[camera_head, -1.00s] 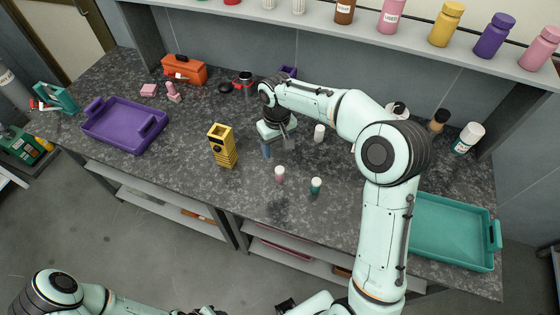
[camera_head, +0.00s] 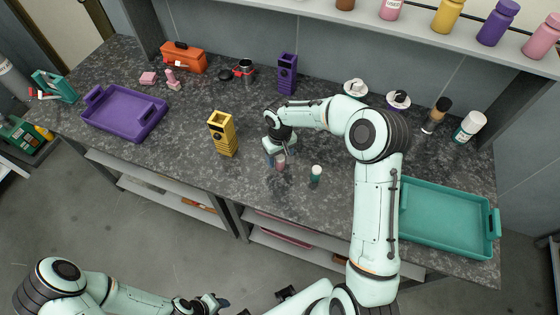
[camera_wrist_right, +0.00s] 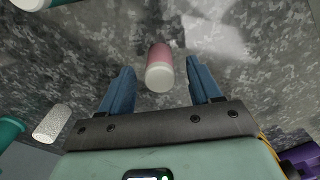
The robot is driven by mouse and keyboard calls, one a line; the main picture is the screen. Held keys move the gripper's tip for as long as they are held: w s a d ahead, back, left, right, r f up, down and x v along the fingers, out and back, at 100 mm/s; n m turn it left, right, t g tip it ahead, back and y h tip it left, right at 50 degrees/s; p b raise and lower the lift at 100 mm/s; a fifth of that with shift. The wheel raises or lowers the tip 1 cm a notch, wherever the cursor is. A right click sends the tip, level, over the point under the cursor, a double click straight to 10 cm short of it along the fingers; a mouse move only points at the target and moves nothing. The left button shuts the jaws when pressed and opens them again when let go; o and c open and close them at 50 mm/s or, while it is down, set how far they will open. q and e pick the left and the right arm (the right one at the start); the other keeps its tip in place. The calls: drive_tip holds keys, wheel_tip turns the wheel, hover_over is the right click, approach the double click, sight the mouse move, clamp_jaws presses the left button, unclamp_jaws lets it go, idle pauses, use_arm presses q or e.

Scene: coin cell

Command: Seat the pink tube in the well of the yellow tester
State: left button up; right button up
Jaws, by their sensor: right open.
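The pink tube (camera_head: 281,163) with a white cap stands on the dark speckled counter, partly covered by my right gripper (camera_head: 279,152). In the right wrist view the pink tube (camera_wrist_right: 160,62) shows between the two blue fingers of my right gripper (camera_wrist_right: 161,80), with a gap on each side. That gripper is open and holds nothing. The yellow tester (camera_head: 223,134) stands upright to the left of the gripper, with an opening in its top. My left gripper (camera_head: 208,303) is low in the head view, away from the counter; its jaws are unclear.
A green tube (camera_head: 315,176) with a white cap stands just right of the pink one. A purple tester (camera_head: 287,75) stands at the back. A purple tray (camera_head: 125,146) lies left, a teal tray (camera_head: 450,252) right. The counter's front middle is clear.

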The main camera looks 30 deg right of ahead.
drive_tip(key=shift+f, duration=0.25)
drive_tip(key=c, duration=1.1)
drive_tip(key=shift+r, duration=0.1)
